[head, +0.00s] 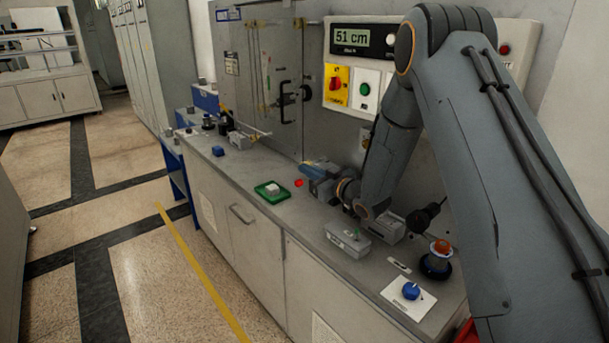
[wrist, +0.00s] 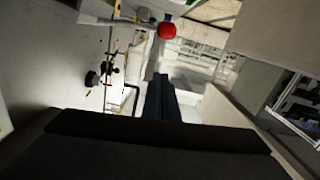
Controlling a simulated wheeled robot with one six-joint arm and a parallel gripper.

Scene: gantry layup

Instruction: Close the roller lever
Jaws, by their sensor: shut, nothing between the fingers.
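A red knob (head: 299,183) shows just below and left of my gripper (head: 310,167) in the head view. A round red knob (wrist: 166,30) also shows in the wrist view, beyond the fingertips and apart from them. Which part is the roller lever I cannot tell for sure; the knob may be its end. My gripper (wrist: 161,82) is shut and empty, its dark fingers together. It is above the bench top, left of my forearm. My wrist and arm hide part of the bench behind them.
A panel with a "51 cm" display (head: 350,38) stands behind.

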